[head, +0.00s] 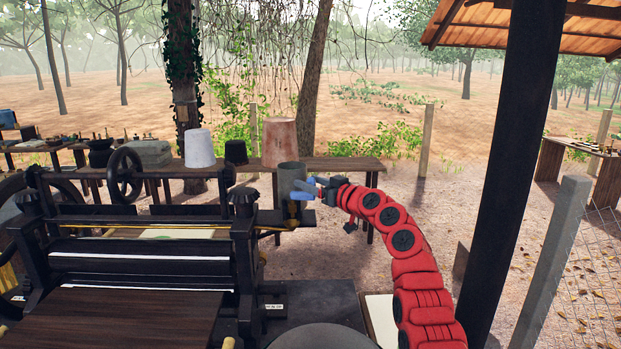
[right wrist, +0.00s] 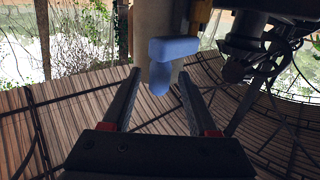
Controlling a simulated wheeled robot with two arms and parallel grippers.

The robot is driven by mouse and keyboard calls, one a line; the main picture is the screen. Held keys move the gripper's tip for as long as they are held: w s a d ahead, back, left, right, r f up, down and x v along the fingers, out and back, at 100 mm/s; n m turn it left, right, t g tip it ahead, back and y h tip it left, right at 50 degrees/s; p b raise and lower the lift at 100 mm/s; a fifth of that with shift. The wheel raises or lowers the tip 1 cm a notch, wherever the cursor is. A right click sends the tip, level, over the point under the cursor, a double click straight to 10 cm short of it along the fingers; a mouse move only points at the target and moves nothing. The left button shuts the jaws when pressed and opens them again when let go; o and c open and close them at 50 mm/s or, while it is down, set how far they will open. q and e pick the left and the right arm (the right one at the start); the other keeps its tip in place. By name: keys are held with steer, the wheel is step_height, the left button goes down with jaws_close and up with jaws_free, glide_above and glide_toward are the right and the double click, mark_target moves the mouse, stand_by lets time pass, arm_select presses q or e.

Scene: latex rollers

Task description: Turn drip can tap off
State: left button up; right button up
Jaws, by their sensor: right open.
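The drip can (head: 290,178) is a grey cylinder above the right end of the roller machine. A brass tap (head: 293,208) is at its lower side, with a blue handle (head: 302,190). My right gripper (head: 317,188) is just right of the handle, its red arm curving up from the lower right. In the right wrist view the blue handle (right wrist: 173,49) is T-shaped. Its lower part shows between the two dark fingertips of my open right gripper (right wrist: 160,73). I cannot tell whether a finger touches it. My left gripper is not in view.
The roller machine (head: 140,250) with its handwheel (head: 125,175) fills the left. A wooden bench (head: 335,165) behind holds a white bucket (head: 199,148) and a terracotta-coloured bucket (head: 279,142). A dark post (head: 510,170) stands to the right of my arm.

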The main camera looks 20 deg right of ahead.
steer(key=shift+w+r, duration=0.1)
steer(key=shift+w, duration=0.05)
jaws_close()
stand_by(0.4)
steer(key=shift+w+a+f+b, duration=0.1)
steer(key=shift+f+b, duration=0.2)
steer(key=shift+b, duration=0.2)
steer(key=shift+f+n+g+y+b, duration=0.15)
steer(key=shift+n+g+y+b, duration=0.2)
steer(key=shift+b, duration=0.9)
steer(key=p, duration=0.1)
steer(key=r+y+p, duration=0.1)
steer(key=p, duration=0.1)
steer(key=shift+w+r+n+g+p, duration=0.1)
steer(key=shift+w+n+g+p, duration=0.15)
steer(key=shift+n+p, duration=0.1)
steer(key=shift+d+y, duration=0.2)
steer(key=shift+y, duration=0.05)
steer(key=shift+f, duration=0.25)
